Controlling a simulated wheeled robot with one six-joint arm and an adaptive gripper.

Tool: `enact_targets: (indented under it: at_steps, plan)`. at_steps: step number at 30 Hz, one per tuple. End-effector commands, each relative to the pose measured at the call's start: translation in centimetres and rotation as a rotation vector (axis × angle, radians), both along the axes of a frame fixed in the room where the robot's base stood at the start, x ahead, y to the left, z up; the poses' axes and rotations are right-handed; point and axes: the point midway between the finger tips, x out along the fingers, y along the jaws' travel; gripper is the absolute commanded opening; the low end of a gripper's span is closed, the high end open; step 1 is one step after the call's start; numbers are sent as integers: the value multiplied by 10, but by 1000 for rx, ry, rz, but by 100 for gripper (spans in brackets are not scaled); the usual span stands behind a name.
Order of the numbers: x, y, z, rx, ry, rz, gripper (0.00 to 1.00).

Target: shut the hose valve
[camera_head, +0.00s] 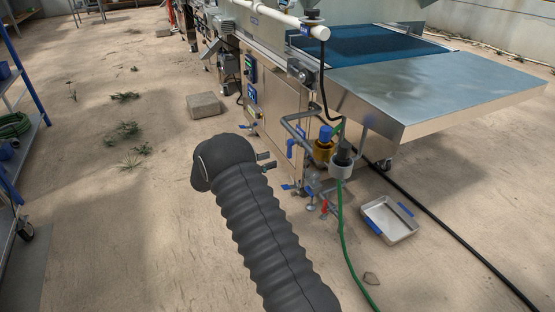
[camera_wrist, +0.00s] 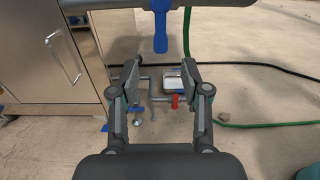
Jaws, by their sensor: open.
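My gripper (camera_head: 270,161) is at the end of my arm, left of the pipework at the machine's corner. In the wrist view my gripper (camera_wrist: 160,72) is open and nothing is between its fingers. A blue lever (camera_wrist: 160,27) hangs down from a grey horizontal pipe (camera_wrist: 105,5), just beyond and above the fingertips; a blue lever also shows by the cabinet in the head view (camera_head: 290,148). A red handle (camera_wrist: 175,101) sits on a lower pipe, also seen in the head view (camera_head: 324,207). I cannot tell which handle is the hose valve. A green hose (camera_head: 342,232) runs down from the fittings.
The steel cabinet (camera_wrist: 55,60) stands close on the left of the wrist view. A metal tray (camera_head: 390,219) lies on the floor. A black hose (camera_head: 435,215) crosses the floor on the right. A block (camera_head: 203,105) lies left of the machine. Floor further left is mostly open.

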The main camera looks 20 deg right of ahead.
Motion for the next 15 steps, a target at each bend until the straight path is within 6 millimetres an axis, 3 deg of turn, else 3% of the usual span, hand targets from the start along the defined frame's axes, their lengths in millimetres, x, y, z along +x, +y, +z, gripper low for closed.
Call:
enact_targets:
  at_steps: [6,15]
  plan:
    - [0,34,0,-1,0,2,47]
    - [-1,45,0,-1,0,-1,47]
